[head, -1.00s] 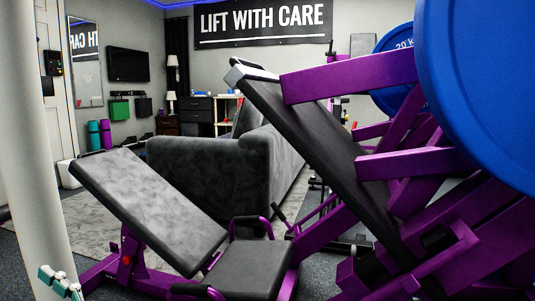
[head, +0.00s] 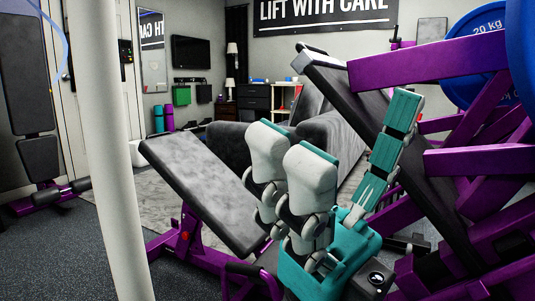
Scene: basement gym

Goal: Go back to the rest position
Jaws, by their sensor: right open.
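My right gripper (head: 346,128), teal and white, stands upright in the lower middle of the head view with its fingers pointing up. Two thick white-and-teal fingers are on the left and one slimmer teal finger is on the right. They are spread apart with nothing between them, so it is open and empty. It shows in front of the purple leg press and covers part of its seat. Whether it touches the machine cannot be told. My left gripper is not in view.
The leg press has a padded backrest (head: 205,190), a black footplate (head: 345,95) and blue weight plates (head: 478,55) at right. A white post (head: 112,150) stands close at left. A grey sofa (head: 228,142) is behind. Carpet at lower left (head: 50,255) is clear.

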